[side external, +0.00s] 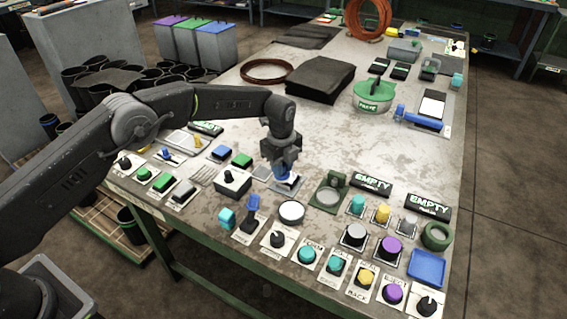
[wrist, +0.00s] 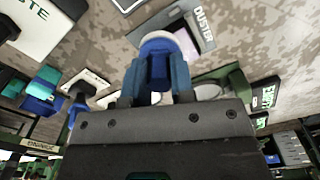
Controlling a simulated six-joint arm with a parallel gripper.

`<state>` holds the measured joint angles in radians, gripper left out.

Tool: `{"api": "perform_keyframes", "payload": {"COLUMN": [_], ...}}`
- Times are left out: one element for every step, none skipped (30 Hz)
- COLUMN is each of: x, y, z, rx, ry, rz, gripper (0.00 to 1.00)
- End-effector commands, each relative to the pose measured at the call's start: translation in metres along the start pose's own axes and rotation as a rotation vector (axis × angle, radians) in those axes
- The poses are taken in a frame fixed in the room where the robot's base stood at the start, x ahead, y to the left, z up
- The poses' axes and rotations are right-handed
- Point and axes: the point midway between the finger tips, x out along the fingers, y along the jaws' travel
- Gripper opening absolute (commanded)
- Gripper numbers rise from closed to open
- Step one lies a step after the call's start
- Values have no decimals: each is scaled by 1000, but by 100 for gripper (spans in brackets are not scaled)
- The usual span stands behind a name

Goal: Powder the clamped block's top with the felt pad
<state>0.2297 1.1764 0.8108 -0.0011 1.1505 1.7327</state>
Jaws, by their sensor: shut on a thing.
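My gripper (side external: 282,160) is low over the middle of the bench, shut on a blue-bodied felt pad (side external: 284,173). In the wrist view the pad (wrist: 162,48) shows a blue grip with a pale rounded edge, in front of my gripper (wrist: 157,92). The pad is at a grey plate marked DUSTER (wrist: 205,20); I cannot tell whether it touches the plate. A green clamp-like fixture (side external: 333,182) stands to the right of the gripper; its block is not clear. It shows partly in the wrist view (wrist: 228,76). A round white-topped dish (side external: 292,212) sits in front of the gripper.
Several labelled knobs and buttons, such as a purple one (side external: 392,293), crowd the front edge. EMPTY signs (side external: 372,184) stand at the right. A black cloth stack (side external: 313,81) and green round container (side external: 372,95) lie behind. The bench between them and the gripper is clear.

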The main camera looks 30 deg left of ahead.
Motion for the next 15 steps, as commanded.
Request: {"api": "perform_keyframes", "payload": {"x": [2,2,3,3,3,3,3,3,3,3,3,3,3,3,3], "y": [2,1,1,1,0,0,-1,-2,-2,-3,-3,-4,-5,-5,-6], "z": [-1,-1,-2,-3,-4,-6,-7,-8,-10,-12,-13,-15,-17,-18,-20], "rx": [1,1,1,1,2,2,1,1,2,2,2,3,3,3,4], "ry": [1,1,1,1,1,1,1,1,2,2,2,2,2,2,2], "rz": [7,7,7,7,7,7,7,8,8,9,9,8,8,7,7], "gripper": [4,4,4,4,4,4,4,4,4,4,4,4,4,4,4]}}
